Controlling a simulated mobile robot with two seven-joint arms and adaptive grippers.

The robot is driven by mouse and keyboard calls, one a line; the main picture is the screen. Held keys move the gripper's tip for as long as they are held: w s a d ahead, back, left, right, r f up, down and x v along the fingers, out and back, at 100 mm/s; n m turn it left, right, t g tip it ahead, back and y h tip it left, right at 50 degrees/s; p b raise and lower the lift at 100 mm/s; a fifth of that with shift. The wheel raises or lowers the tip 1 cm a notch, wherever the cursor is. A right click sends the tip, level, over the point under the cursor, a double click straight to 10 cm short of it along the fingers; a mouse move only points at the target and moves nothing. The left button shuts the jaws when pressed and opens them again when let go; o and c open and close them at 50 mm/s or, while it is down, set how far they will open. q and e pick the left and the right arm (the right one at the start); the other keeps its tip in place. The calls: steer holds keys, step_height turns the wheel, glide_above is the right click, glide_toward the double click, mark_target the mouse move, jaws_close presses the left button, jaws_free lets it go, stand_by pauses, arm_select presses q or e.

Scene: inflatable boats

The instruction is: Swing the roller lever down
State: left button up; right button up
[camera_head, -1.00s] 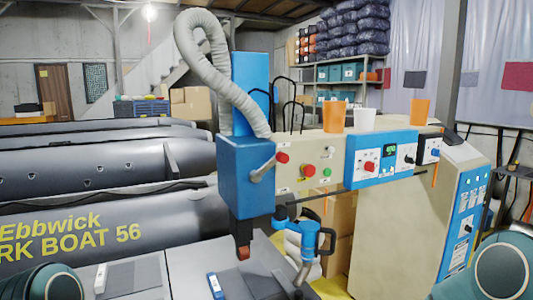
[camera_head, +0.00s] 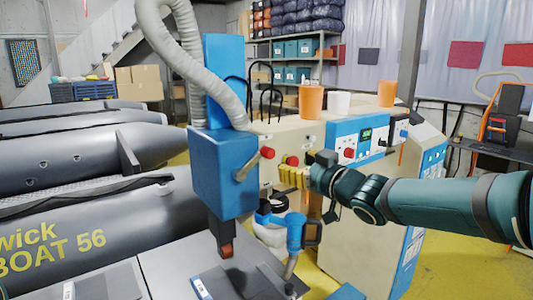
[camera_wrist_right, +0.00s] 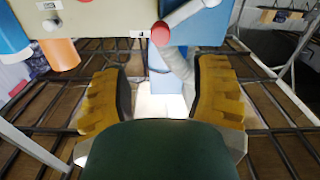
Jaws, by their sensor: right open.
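The roller lever is a grey lever (camera_head: 247,168) with a red knob (camera_head: 267,152), on the side of the blue machine head (camera_head: 222,175). It slants upward to the right. My right gripper (camera_head: 292,174) is just right of the knob and slightly lower in the head view, its yellow fingers in front of the cream control panel. In the right wrist view, my open right gripper (camera_wrist_right: 163,90) has a clear gap between its yellow pads. The red knob (camera_wrist_right: 160,34) shows beyond the gap, with the lever shaft (camera_wrist_right: 188,13) running up to the right. My left gripper is out of view.
A blue-handled tool (camera_head: 293,232) stands below the gripper. A ribbed grey hose (camera_head: 222,93) hangs over the machine. Grey boat tubes (camera_head: 90,225) lie on the left.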

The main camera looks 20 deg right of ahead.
mark_target(271, 154)
steer(key=x, duration=1.1)
steer(key=shift+w+f, duration=0.1)
jaws_close()
